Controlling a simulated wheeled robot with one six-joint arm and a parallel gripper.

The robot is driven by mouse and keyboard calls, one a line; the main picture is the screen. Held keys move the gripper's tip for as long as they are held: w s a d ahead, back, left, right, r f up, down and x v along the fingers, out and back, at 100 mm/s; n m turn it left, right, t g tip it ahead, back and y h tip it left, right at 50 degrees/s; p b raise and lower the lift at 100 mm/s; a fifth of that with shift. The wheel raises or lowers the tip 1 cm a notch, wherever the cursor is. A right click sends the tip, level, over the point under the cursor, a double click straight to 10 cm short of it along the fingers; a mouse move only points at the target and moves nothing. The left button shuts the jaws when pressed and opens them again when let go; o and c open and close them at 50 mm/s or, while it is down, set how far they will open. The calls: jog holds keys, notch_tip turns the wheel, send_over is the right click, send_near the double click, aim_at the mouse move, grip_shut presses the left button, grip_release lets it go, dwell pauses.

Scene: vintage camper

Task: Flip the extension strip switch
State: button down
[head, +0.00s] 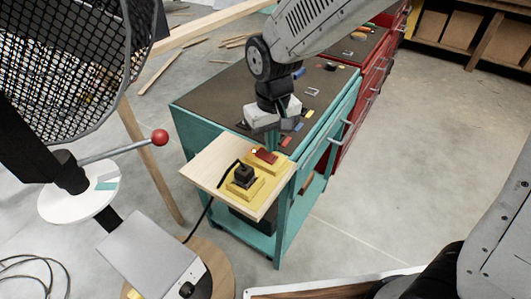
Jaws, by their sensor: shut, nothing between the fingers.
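The extension strip appears as yellow blocks (272,168) on a pale wooden board (212,174) at the front end of a teal cabinet. A small red switch (265,155) sits on the rear yellow block. Its tilt is too small to tell. A black plug-like part (243,176) with a dark cord stands on the front yellow block. My gripper (273,145) points down from the grey arm, just above and behind the red switch. Its fingers are shut with nothing visible between them. I cannot tell whether the fingertips touch the switch or the block.
The teal cabinet (190,140) has a dark top with several small coloured pieces near my gripper. Red drawers (375,80) stand behind it. A mesh-covered round object (65,70) and a red-knobbed lever (160,137) are at left. Open concrete floor lies at right.

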aim_at(271, 157)
jog(key=shift+r, duration=2.35)
jog(key=s+d+r+m, duration=0.2)
jog(key=s+d+r, duration=0.2)
jog(key=s+d, duration=0.5)
jog(key=s+d+r+m+t, duration=0.1)
jog(key=s+d+r, duration=0.3)
jog(key=s+d, duration=0.6)
jog(key=shift+s+d+r+m, duration=0.25)
jog(key=shift+d+m, duration=0.45)
jog(key=shift+d, duration=0.15)
